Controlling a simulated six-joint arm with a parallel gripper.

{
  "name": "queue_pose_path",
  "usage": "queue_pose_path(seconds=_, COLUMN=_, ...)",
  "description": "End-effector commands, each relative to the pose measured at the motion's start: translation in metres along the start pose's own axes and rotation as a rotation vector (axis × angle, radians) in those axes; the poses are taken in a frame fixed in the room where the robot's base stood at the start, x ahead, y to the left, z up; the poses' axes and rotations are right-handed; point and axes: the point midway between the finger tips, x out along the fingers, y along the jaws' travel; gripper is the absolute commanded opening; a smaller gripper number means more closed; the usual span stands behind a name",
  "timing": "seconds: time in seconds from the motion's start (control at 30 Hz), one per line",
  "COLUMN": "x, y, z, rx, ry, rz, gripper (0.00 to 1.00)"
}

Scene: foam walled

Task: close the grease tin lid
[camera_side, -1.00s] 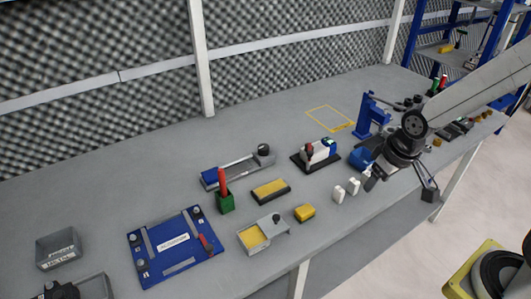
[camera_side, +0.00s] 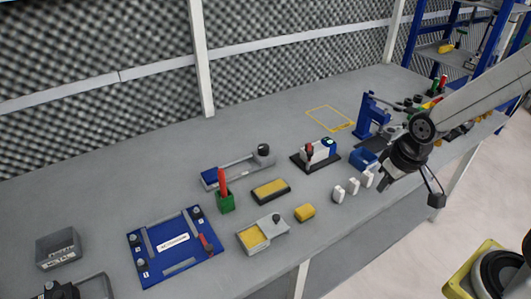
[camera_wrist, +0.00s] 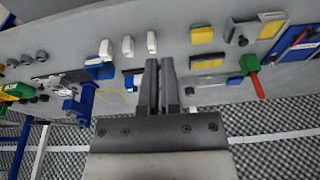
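The grease tin (camera_side: 253,249) is a grey rectangular tin near the front edge of the bench in the side view. Its yellow grease shows at the left end. A grey lid (camera_side: 279,226) with a round knob lies over the right end only. In the wrist view the tin (camera_wrist: 256,18) is at the upper right, with the yellow partly uncovered. My gripper (camera_side: 386,184) is well to the right of the tin, above the bench's front edge. In the wrist view its two fingers (camera_wrist: 160,65) are together with nothing seen between them.
A yellow block (camera_side: 305,213), a yellow-topped black pad (camera_side: 270,189) and a green block with a red handle (camera_side: 226,203) surround the tin. White blocks (camera_side: 353,187) stand between it and my gripper. A blue fixture board (camera_side: 173,246) lies left.

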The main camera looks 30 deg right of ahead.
Motion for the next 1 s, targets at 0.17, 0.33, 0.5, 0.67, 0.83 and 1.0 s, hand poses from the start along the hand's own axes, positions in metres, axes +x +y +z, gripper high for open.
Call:
queue_pose_path(seconds=0.17, x=0.008, y=-0.002, z=-0.007, rx=0.181, ry=-0.058, rz=-0.03, gripper=0.0)
queue_pose_path(seconds=0.33, x=0.022, y=-0.009, z=-0.022, rx=0.493, ry=-0.159, rz=-0.086, gripper=0.0)
queue_pose_path(seconds=0.5, x=0.039, y=-0.02, z=-0.042, rx=0.86, ry=-0.288, rz=-0.16, gripper=0.0)
queue_pose_path(seconds=0.67, x=0.056, y=-0.032, z=-0.066, rx=1.192, ry=-0.421, rz=-0.237, gripper=0.0)
queue_pose_path(seconds=0.83, x=0.07, y=-0.041, z=-0.092, rx=1.482, ry=-0.554, rz=-0.317, gripper=0.0)
queue_pose_path(seconds=1.0, x=0.078, y=-0.045, z=-0.109, rx=1.645, ry=-0.637, rz=-0.369, gripper=0.0)
